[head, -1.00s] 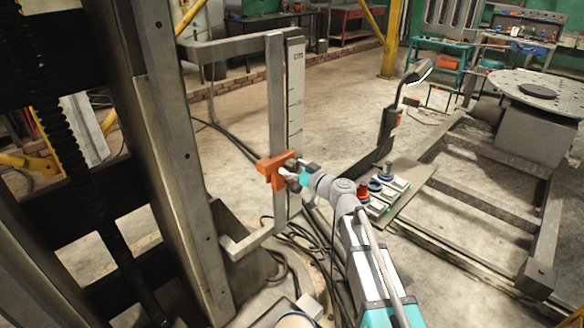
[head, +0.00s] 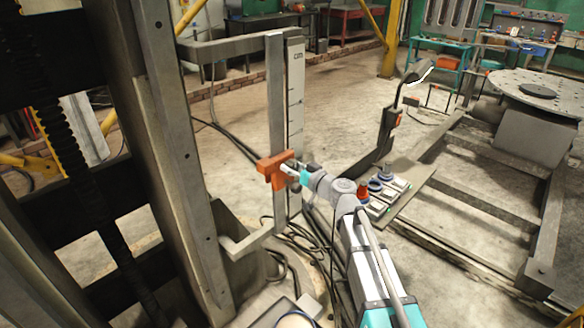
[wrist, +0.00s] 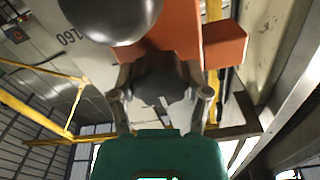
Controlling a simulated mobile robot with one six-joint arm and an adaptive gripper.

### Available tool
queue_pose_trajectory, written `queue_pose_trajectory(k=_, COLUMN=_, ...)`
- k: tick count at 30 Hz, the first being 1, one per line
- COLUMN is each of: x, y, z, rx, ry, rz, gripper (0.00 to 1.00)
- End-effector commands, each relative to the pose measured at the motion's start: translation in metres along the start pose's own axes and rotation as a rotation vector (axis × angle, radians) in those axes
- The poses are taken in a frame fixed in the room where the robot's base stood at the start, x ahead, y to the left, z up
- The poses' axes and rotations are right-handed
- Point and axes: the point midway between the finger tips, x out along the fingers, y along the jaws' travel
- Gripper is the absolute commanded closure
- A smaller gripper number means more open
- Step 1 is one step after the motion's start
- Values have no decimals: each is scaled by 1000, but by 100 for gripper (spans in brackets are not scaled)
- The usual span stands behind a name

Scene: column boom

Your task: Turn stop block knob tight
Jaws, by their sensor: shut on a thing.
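The orange stop block (head: 272,170) sits on the upright grey rail (head: 277,110) beside the white centimetre scale (head: 295,95) in the head view. In the wrist view the orange block (wrist: 222,45) fills the upper middle. My gripper (head: 291,174) is at the right face of the block, shut on a dark knob. The dark, lobed knob (wrist: 163,82) shows between my two fingers in the wrist view. A dark rounded shape covers part of the block there. Whether the knob is tight cannot be seen.
A grey column (head: 170,150) stands close at left. A bracket arm (head: 250,243) joins the rail's lower end. Cables (head: 300,245) lie on the floor below. A lamp (head: 418,73) and a control panel (head: 390,192) are at right.

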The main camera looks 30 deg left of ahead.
Motion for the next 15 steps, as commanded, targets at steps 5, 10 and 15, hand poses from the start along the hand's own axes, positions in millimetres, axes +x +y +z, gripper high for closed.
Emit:
queue_pose_trajectory(k=5, x=1, y=0, z=0, rx=0, ry=1, rz=0, gripper=87)
queue_pose_trajectory(k=10, x=1, y=0, z=0, rx=-1, ry=1, rz=0, gripper=11)
queue_pose_trajectory(k=15, x=0, y=0, z=0, rx=-1, ry=0, rz=0, gripper=5)
